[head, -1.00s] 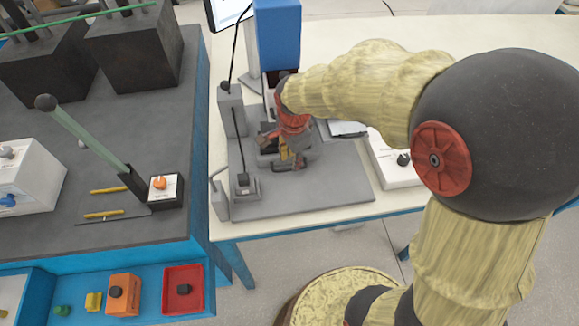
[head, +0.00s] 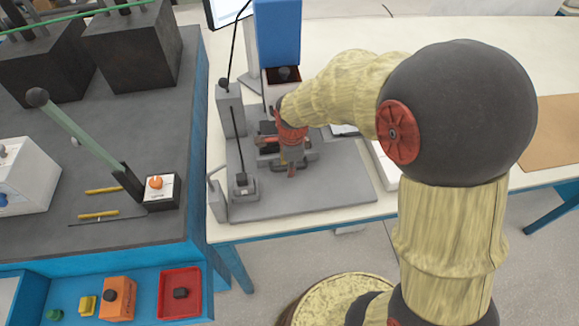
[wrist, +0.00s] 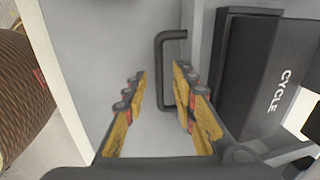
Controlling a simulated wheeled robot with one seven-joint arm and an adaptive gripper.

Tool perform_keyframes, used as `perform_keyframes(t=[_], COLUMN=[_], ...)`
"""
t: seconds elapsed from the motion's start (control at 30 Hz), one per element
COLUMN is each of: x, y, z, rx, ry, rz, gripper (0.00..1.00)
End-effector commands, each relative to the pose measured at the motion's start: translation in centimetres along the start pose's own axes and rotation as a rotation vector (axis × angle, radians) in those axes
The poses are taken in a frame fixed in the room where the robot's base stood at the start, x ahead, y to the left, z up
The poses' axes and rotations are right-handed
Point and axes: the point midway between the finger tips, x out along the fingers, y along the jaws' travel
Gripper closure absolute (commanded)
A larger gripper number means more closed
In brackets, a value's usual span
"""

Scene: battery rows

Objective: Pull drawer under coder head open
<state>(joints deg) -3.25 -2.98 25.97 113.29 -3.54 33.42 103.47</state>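The grey machine with a blue head (head: 278,30) stands on a grey base plate (head: 310,196) on the cream table. My gripper (head: 291,168) is low over this plate, in front of the machine, and hides part of it. In the wrist view my gripper (wrist: 159,72) is open, with two yellow-and-black fingers apart. A dark U-shaped handle (wrist: 163,72) shows between the fingers, its long bar nearer the right finger. The right finger overlaps the handle's loop; I cannot tell whether it touches. The drawer front is not clearly seen in the head view.
A black block marked CYCLE (wrist: 262,75) is close to the right of the fingers in the wrist view. A grey post with a lever (head: 230,110) stands left of my gripper. A dark workbench (head: 110,150) lies farther left. A brown board (head: 550,132) is on the table's right.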

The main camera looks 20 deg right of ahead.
Motion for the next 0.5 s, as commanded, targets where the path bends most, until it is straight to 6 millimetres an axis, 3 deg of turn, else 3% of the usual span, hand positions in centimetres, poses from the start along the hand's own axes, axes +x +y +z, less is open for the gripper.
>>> perform_keyframes(t=[0.27,0.5], x=[0.14,0.14], y=[-0.02,-0.02], z=[0.0,0.0], rx=[0.0,0.0], ry=[0.0,0.0], rz=[0.0,0.0], gripper=[0.73,0.86])
